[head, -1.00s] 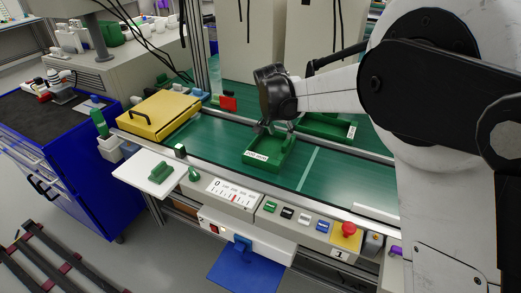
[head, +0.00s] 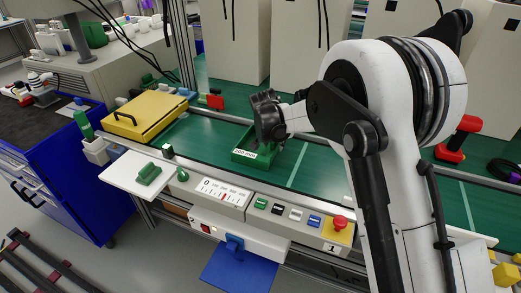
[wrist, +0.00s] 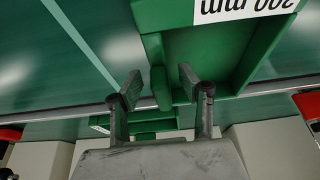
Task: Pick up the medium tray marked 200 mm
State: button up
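The green medium tray (head: 238,154), with a white label on its front wall, sits on the green conveyor in the head view. In the wrist view the tray (wrist: 215,50) fills the upper right, with its "200 mm" label upside down. My gripper (head: 270,139) is at the tray's back part in the head view, its fingers mostly hidden. In the wrist view my gripper (wrist: 160,84) has its fingers apart, with a green tray wall part showing between them. I cannot tell whether either finger touches it.
Another green tray with a white label (wrist: 100,124) lies beyond the conveyor rail in the wrist view. A yellow case (head: 150,115) stands left on the conveyor. A control panel with a red button (head: 339,222) runs along the front. Tall beige cabinets (head: 232,40) stand behind.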

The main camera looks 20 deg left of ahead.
jog(key=shift+x, duration=1.2)
jog(key=shift+c, duration=0.4)
grip_shut()
jog(key=shift+r, duration=0.1)
